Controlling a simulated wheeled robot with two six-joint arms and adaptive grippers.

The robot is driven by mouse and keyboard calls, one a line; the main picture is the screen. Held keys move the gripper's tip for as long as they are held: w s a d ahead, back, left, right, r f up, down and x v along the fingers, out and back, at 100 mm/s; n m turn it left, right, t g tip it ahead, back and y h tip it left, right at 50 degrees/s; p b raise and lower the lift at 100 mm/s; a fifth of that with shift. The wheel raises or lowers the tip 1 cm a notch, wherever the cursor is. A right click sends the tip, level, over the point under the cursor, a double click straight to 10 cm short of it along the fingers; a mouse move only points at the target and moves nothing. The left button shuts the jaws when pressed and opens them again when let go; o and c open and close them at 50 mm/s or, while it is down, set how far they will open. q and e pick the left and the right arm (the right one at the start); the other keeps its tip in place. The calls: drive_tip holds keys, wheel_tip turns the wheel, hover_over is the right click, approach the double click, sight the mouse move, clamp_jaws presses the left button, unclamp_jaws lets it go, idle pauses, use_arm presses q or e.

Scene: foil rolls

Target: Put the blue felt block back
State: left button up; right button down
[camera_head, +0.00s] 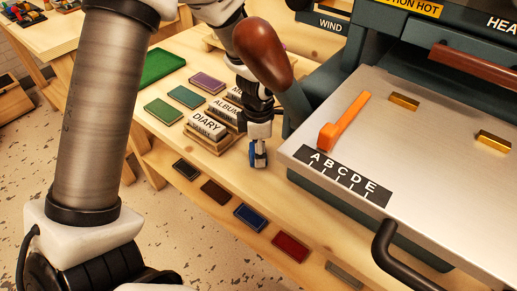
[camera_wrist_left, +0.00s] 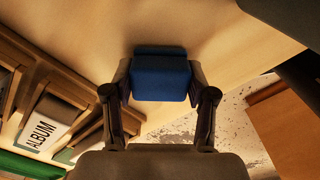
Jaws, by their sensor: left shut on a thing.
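The blue felt block (camera_head: 260,160) is between the fingers of my left gripper (camera_head: 258,149), low over the wooden bench near its front edge. In the left wrist view the blue block (camera_wrist_left: 162,78) fills the gap between the two fingers, which are shut on its sides. I cannot tell whether the block touches the bench top. It is right of the wooden holder (camera_head: 215,148) with the DIARY and ALBUM blocks, and left of the press. The fingers partly hide the block in the head view. My right gripper is not in view.
The heat press plate (camera_head: 440,165), with an orange lever (camera_head: 345,122) and a black handle (camera_head: 388,250), stands close on the right. Coloured pads and a green tray (camera_head: 162,66) lie left. A lower shelf holds flat pads, including a blue one (camera_head: 250,217).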

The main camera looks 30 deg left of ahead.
use_arm(q)
drive_tip(key=o, duration=1.1)
drive_tip(key=shift+w+f, duration=0.1)
drive_tip(key=shift+r, duration=0.35)
wheel_tip(320, 180, up, 12)
drive_tip(key=p, duration=0.2)
drive_tip(key=shift+f, duration=0.15)
